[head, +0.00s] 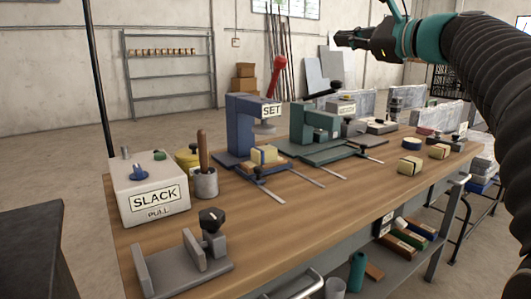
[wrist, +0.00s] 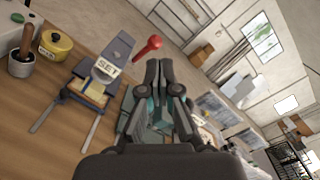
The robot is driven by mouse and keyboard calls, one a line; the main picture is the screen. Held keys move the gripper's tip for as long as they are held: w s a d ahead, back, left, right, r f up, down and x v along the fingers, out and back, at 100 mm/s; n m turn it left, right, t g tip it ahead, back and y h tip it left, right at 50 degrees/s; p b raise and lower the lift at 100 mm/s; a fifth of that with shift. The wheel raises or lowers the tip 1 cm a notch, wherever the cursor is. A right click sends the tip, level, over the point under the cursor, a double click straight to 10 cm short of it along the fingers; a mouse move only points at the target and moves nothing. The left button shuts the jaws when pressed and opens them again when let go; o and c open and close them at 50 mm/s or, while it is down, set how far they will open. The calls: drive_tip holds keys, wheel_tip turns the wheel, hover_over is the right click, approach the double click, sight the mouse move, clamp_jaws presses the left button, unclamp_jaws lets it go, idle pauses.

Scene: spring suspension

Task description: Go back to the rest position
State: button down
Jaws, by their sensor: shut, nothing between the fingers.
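My gripper (head: 340,39) is raised high above the far side of the workbench in the head view, pointing left, with its fingers together. In the wrist view the shut fingers of my gripper (wrist: 158,75) show in the middle with nothing between them. My arm comes in from the right side of the head view. The wooden workbench (head: 285,215) lies below, apart from the gripper. The blue press marked SET (head: 240,125) with a red-knobbed lever (head: 279,65) stands on it; the press also shows in the wrist view (wrist: 116,50).
A white box marked SLACK (head: 150,195) and a grey clamp (head: 185,265) are at the bench's left end. A green fixture (head: 312,125) stands right of the press. Yellowish blocks (head: 411,166) lie to the right. The air around the gripper looks free.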

drive_tip(key=s+d+f+n+g+h, duration=0.1)
drive_tip(key=s+f+n+g+h, duration=0.2)
drive_tip(key=f, duration=0.9)
drive_tip(key=s+d+f+n+g+h, duration=0.1)
drive_tip(key=f+n+g+h, duration=0.2)
drive_tip(key=f, duration=0.8)
drive_tip(key=s+a+f+n+g+h, duration=0.1)
drive_tip(key=s+f+n+h, duration=0.1)
drive_tip(key=s+f+n, duration=0.4)
drive_tip(key=s+a+f+n+g+h, duration=0.1)
drive_tip(key=s+f+n+h, duration=0.2)
drive_tip(key=s+f, duration=1.4)
drive_tip(key=shift+s+a+n+g, duration=0.4)
drive_tip(key=shift+s+n, duration=1)
drive_tip(key=shift+n, duration=0.9)
